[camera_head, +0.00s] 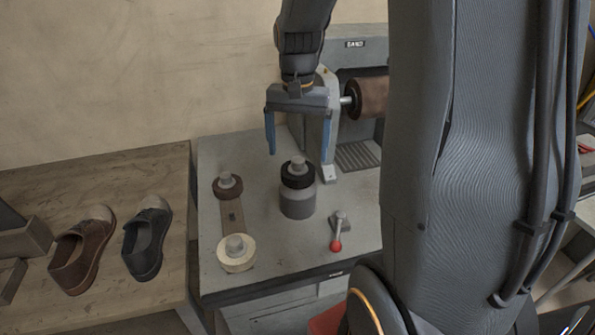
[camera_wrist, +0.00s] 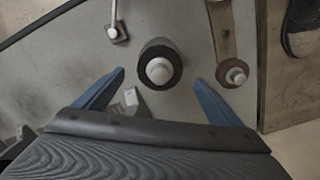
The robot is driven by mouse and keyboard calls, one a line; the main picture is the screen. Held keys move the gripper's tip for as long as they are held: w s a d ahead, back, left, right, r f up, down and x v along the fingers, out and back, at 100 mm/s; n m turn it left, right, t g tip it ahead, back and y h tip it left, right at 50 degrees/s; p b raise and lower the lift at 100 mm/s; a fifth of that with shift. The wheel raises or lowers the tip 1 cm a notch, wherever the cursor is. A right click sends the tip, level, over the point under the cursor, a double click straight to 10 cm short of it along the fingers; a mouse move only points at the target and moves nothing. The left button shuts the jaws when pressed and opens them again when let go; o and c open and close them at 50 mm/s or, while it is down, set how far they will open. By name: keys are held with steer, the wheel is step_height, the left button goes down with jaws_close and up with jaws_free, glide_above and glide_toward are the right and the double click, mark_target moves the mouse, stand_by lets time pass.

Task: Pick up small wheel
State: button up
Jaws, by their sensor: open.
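Three wheels with pale knobs are on the grey machine top; the frames do not label which one is the small wheel. A black wheel (camera_head: 297,181) sits on a grey cylinder (camera_head: 297,204). A brown wheel (camera_head: 228,190) lies to its left, and a cream wheel (camera_head: 236,262) lies nearer the front. My gripper (camera_head: 298,152) is open and empty, with blue fingers pointing down above and slightly behind the black wheel. In the wrist view the black wheel (camera_wrist: 160,84) is centred between and just beyond the fingertips (camera_wrist: 159,76); the brown wheel (camera_wrist: 232,76) is outside the right finger.
A lever with a red ball (camera_head: 336,245) stands at the front right of the machine top (camera_head: 270,250). A sander with a brown drum (camera_head: 371,97) stands behind on the right. A brown shoe (camera_head: 80,250) and a dark shoe (camera_head: 147,242) rest on the wooden table at left.

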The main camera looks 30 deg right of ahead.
mark_target(298, 159)
steer(key=shift+f+p, duration=0.6)
steer(key=shift+f, duration=1.8)
steer(key=shift+c, duration=0.4)
steer(key=c, duration=1.2)
steer(key=shift+r+b, duration=0.85)
steer(key=shift+r, duration=4.2)
